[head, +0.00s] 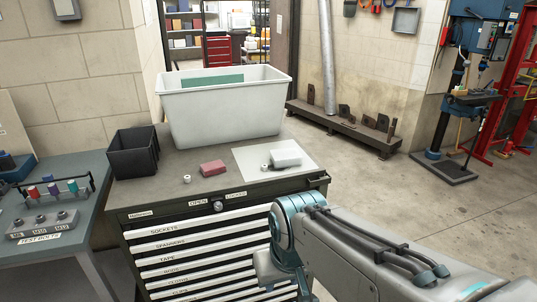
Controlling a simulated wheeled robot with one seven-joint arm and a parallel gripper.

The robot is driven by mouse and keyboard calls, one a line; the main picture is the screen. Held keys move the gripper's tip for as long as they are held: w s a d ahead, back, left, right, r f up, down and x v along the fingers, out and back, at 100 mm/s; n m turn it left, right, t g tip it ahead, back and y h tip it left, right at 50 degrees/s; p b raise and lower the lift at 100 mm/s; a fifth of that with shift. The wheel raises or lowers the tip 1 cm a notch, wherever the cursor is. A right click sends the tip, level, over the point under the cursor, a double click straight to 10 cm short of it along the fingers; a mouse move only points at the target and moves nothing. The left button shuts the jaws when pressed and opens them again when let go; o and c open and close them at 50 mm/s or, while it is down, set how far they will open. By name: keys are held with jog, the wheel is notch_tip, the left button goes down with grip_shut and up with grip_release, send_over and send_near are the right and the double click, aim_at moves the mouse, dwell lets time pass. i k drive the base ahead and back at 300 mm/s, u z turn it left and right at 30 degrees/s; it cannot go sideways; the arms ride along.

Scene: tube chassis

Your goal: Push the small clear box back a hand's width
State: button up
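A small pale, whitish box (286,157) lies on a light sheet or mat (252,155) on the top of the drawer cabinet (160,193), near its right side. It is the closest match to the small clear box, though I cannot tell how clear it is. My arm reaches in from the lower right, in front of the cabinet and below its top. My gripper's fingers do not show in the head view.
A large white tub (225,115) stands at the back of the cabinet top, behind the box. A black bin (134,158) is at the left. A reddish block (213,168) and small white pieces (187,179) lie near the front. A bench with test bolts (50,240) stands left.

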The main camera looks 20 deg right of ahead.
aim_at(281, 158)
jog(key=k, duration=0.55)
jog(key=z, duration=1)
jog(key=i, duration=0.65)
jog(key=z, duration=0.65)
jog(key=i, duration=0.7)
jog(key=u, duration=0.8)
jog(key=i, duration=0.75)
jog(key=u, duration=0.9)
